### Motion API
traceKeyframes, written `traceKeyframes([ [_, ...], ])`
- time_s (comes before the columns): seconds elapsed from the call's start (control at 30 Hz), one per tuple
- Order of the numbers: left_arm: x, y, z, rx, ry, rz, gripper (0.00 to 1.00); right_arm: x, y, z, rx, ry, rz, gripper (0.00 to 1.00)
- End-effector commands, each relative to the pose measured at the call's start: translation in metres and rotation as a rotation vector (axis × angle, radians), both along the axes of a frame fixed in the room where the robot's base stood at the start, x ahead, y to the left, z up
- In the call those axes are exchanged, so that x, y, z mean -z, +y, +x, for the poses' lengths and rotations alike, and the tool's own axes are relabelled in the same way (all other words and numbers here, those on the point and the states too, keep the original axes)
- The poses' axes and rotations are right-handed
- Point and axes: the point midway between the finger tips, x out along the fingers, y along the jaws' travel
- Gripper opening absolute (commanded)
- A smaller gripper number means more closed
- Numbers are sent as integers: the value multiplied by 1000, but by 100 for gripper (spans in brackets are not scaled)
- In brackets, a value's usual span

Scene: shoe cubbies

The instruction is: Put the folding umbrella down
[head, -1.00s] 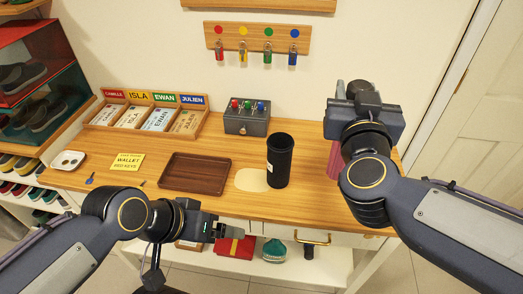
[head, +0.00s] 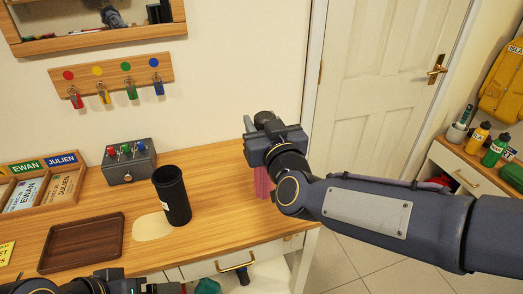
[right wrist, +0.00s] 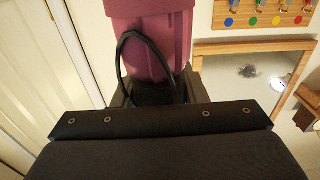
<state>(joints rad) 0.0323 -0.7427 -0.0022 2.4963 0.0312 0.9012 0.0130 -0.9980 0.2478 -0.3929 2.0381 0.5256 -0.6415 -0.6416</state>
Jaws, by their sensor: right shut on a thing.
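The folding umbrella (head: 263,183) is a dusky pink bundle that hangs below my right gripper (head: 262,162), near the right end of the wooden table. In the right wrist view the umbrella (right wrist: 152,40) fills the top middle, with a dark loop strap at its near end. My right gripper (right wrist: 152,92) is shut on that end. The gripper hides part of it, and I cannot tell whether the lower end touches the table. A black open cylinder (head: 172,197) stands upright to the left. My left gripper (head: 150,287) is only partly in view at the bottom edge; its jaws are unclear.
A pale round patch (head: 150,228) lies beside the cylinder, and a brown tray (head: 82,241) lies further left. A grey box (head: 129,160) with coloured knobs stands behind. Bare tabletop (head: 222,184) lies between cylinder and umbrella. A side cabinet (head: 460,172) holds bottles.

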Motion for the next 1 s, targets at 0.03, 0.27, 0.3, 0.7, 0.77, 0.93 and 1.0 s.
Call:
traceKeyframes([
  [0.03,11,0,0,0,0,0,87,18,-1,9,2,4,-7,0],
  [0.27,17,0,0,0,0,0,87,40,-3,31,0,2,-2,0],
  [0.3,17,0,0,0,0,0,87,41,-3,32,0,2,-1,0],
  [0.7,27,0,0,0,0,0,87,81,-4,41,-2,0,0,0],
  [0.77,27,0,0,0,0,0,87,81,-3,41,-3,0,1,0],
  [0.93,27,0,0,0,0,0,87,81,-3,40,-2,0,1,0],
  [1.0,29,0,0,0,0,0,87,83,-3,40,-2,0,1,0],
])
